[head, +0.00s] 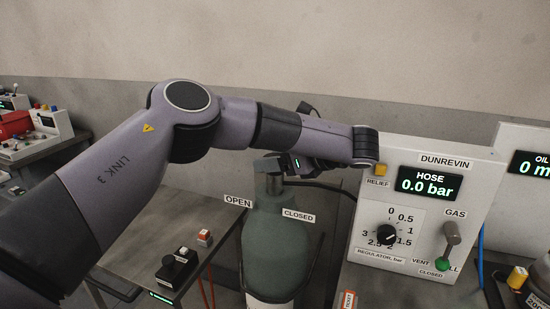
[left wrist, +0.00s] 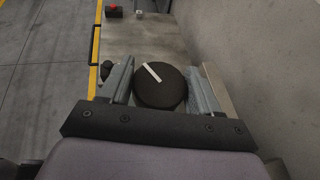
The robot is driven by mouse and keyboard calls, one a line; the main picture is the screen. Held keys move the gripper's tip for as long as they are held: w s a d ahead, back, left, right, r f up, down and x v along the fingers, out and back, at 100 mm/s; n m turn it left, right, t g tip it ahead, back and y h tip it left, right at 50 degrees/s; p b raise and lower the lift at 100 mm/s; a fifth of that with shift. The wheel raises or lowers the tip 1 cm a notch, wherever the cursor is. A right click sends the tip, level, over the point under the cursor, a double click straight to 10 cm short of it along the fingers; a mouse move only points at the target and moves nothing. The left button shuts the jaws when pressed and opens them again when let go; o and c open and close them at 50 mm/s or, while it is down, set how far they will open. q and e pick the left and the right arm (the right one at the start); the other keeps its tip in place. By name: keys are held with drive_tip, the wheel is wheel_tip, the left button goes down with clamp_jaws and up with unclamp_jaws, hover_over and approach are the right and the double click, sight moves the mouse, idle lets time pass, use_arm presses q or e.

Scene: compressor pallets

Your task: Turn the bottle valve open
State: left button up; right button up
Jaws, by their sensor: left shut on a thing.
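The bottle (head: 270,245) is a grey-green gas cylinder standing upright, with an OPEN label (head: 238,201) at its left shoulder and a CLOSED label (head: 298,215) at its right. In the left wrist view its valve is a round black knob (left wrist: 162,92) with a white line pointing up and left. My left gripper (head: 272,162) is over the bottle's neck. In the left wrist view its two grey fingers (left wrist: 160,88) are on either side of the knob, shut on it. In the head view the knob is mostly hidden by the gripper. My right gripper is in neither view.
Right of the bottle stands a white DUNREVIN panel (head: 440,160) reading HOSE 0.0 bar, with a regulator knob (head: 387,235) and a grey GAS lever (head: 450,242). A table (head: 150,235) with small button boxes is left of the bottle. A wall is behind.

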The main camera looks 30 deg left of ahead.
use_arm(q)
drive_tip(key=shift+f, duration=0.15)
drive_tip(key=o, duration=1)
drive_tip(key=shift+c, duration=0.2)
drive_tip(key=b+v, duration=0.1)
drive_tip(key=v, duration=0.6)
drive_tip(key=shift+s, duration=0.1)
